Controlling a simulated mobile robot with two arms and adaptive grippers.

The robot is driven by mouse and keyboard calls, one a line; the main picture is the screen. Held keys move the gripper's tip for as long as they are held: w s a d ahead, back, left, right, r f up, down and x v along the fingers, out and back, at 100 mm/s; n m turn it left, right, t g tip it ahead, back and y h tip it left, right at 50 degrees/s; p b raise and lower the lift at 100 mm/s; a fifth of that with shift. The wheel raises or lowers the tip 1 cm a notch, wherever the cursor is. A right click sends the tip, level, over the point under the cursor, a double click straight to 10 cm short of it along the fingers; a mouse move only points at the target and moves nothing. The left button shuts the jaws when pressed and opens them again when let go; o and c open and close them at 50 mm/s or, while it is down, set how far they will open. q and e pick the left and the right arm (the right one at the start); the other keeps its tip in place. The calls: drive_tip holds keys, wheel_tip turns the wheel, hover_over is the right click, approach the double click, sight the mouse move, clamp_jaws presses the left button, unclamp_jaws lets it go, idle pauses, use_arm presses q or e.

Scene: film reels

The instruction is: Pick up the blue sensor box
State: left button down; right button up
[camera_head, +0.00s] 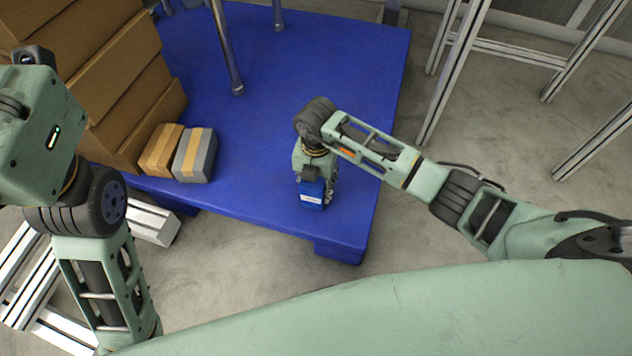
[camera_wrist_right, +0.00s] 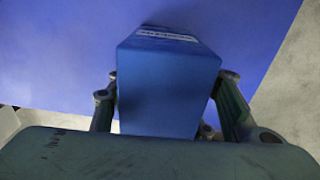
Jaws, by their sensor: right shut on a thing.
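The blue sensor box (camera_head: 311,194) has a white label and is near the front edge of the blue platform (camera_head: 262,205). In the right wrist view the box (camera_wrist_right: 168,85) fills the middle, with a finger on each side of it. My right gripper (camera_head: 313,180) comes down from above and is shut on the box. In the right wrist view my right gripper (camera_wrist_right: 168,100) hides the near end of the box. I cannot tell whether the box touches the platform. The left arm shows at the left, but its gripper is not in view.
A brown carton (camera_head: 160,149) and a grey carton (camera_head: 195,155) stand left of the box, beside a tall stack of large cardboard boxes (camera_head: 105,70). A metal post (camera_head: 229,50) stands at the back. Aluminium frames (camera_head: 463,70) stand to the right. The platform's middle is clear.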

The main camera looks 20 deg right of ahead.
drive_tip(key=c, duration=0.5)
drive_tip(key=shift+c, duration=0.4)
drive_tip(key=shift+r, duration=0.15)
